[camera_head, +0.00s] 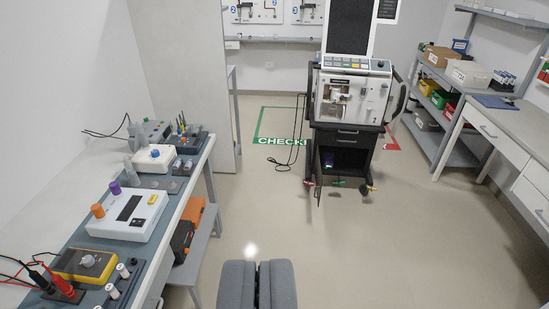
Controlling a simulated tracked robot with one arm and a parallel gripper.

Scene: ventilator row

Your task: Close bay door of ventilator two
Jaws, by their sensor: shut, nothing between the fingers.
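A ventilator (376,96) stands upright on a dark wheeled cart (372,137) right of centre, with a dark screen above it. Its front has a recess with pale parts at left; I cannot tell whether a door covers it. Low in the cart, a dark compartment (350,159) is open, and a thin panel (317,178) at its left edge looks like a door swung outward. My gripper (257,286) is at the bottom centre, shut and empty, well apart from the ventilator and cart.
A bench (201,165) with test devices runs along the left, with orange and dark cases on its lower shelf. Shelves (436,70) and a desk (510,121) line the right. A green floor marking (262,126) lies behind the cart. The floor (400,245) between is clear.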

